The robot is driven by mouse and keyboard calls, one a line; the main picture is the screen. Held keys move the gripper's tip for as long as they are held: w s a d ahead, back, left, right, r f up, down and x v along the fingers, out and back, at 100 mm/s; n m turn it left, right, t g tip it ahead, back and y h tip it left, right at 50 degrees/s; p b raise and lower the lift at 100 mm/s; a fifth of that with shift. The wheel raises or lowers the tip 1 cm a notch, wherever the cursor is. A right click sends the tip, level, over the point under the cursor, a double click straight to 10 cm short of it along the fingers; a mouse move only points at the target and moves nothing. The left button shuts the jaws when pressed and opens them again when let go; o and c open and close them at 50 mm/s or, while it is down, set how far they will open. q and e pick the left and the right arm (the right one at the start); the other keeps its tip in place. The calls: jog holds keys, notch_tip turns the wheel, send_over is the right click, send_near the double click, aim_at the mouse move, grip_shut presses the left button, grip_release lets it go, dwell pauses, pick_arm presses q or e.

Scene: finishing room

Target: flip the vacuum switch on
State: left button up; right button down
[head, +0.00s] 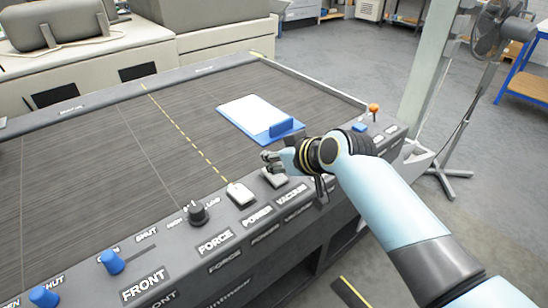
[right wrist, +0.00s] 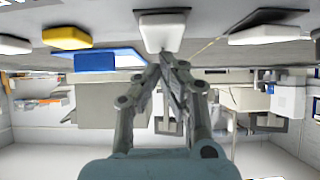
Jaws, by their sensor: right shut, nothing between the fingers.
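The vacuum switch (head: 273,178) is a pale rocker on the sloping dark panel, above the VACUUM label (head: 291,195). My right gripper (head: 270,158) is shut and empty, with its fingertips right by the far edge of this switch. In the right wrist view the closed fingertips (right wrist: 166,58) point at a white rocker (right wrist: 163,32), which seems to be the same switch. I cannot tell whether they touch it or which way it is tipped. My left gripper is not in view.
A similar white rocker (head: 240,194) sits left at POWER, with a black knob (head: 198,212) and blue knobs (head: 111,262) beyond. A yellow switch (right wrist: 67,38) shows in the wrist view. A blue clipboard (head: 262,120) lies on the machine bed. An orange-topped lever (head: 373,108) stands right.

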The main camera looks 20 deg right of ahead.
jog(key=shift+w+a+f, duration=0.1)
jog(key=shift+w+f, duration=0.15)
jog(key=shift+f, duration=0.2)
jog(key=shift+r, duration=0.1)
jog(key=shift+s, duration=0.15)
jog(key=shift+s+d+r, duration=0.1)
jog(key=shift+s+d, duration=0.1)
jog(key=shift+s, duration=0.1)
jog(key=shift+s+d+p, duration=0.1)
jog(key=shift+s+p, duration=0.3)
jog(key=shift+p, duration=0.05)
